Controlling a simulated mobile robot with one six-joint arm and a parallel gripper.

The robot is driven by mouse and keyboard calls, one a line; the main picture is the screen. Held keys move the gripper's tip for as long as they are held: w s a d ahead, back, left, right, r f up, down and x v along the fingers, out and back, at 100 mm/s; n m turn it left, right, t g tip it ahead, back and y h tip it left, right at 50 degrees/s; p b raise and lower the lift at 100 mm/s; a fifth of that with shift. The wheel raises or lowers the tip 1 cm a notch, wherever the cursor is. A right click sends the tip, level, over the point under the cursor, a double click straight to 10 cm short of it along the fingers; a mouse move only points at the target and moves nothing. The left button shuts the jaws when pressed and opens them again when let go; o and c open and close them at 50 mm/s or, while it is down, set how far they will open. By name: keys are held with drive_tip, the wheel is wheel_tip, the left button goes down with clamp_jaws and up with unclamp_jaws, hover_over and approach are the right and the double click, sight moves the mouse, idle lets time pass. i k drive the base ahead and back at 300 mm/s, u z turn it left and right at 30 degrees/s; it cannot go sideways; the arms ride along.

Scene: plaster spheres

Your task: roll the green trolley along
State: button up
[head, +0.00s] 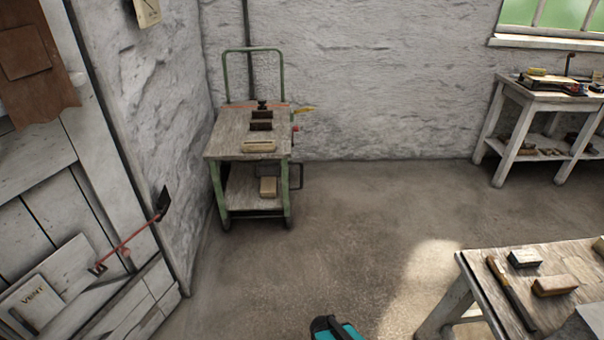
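The green trolley (217,184) stands against the back wall, left of the middle, near the left corner. It has a green tubular frame, a tall green push handle (281,72) at its back, a worn wooden top and a lower shelf. Dark blocks, a pale wooden block (260,147) and a few small tools lie on the top. Another pale block (268,187) is on the lower shelf. Its wheels are small and dark at the floor. My gripper's fingers do not show in the head view, and nothing touches the trolley.
A workbench (477,263) with blocks and a long tool fills the lower right. A white table (508,90) with tools stands under the window. A plank door (40,165) is on the left. A teal and black shape shows at the bottom edge. The concrete floor between is clear.

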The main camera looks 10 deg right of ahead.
sight(235, 136)
drive_tip(key=k, duration=0.7)
drive_tip(key=z, duration=0.15)
drive_tip(key=i, duration=1.4)
drive_tip(key=u, duration=0.85)
drive_tip(key=i, duration=0.55)
drive_tip(key=u, duration=0.3)
